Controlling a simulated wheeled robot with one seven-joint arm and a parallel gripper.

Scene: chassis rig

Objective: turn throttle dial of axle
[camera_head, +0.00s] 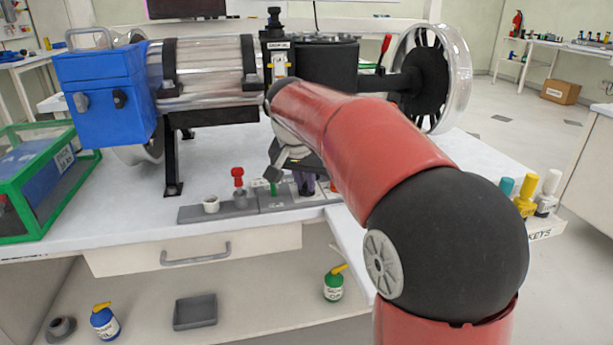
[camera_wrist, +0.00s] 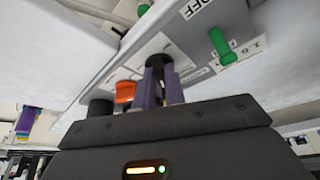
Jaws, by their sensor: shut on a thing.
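The axle (camera_head: 430,75) runs to a spoked wheel at the right end of the chassis rig, in the head view. My gripper (camera_head: 305,183) points down at a grey control strip (camera_head: 225,210) along the table's front. In the wrist view the purple fingers of my gripper (camera_wrist: 164,85) are closed on a dark round knob (camera_wrist: 157,62), on a light panel beside an OFF label. I cannot read which dial this knob is. The knob's lower part is hidden by the fingers.
A green handle (camera_wrist: 222,46) and an orange piece (camera_wrist: 125,91) sit on either side of my fingers. A red knob (camera_head: 238,175) stands on the strip. A blue box (camera_head: 105,95) and green-framed case (camera_head: 40,185) are at left; bottles (camera_head: 525,195) stand at right.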

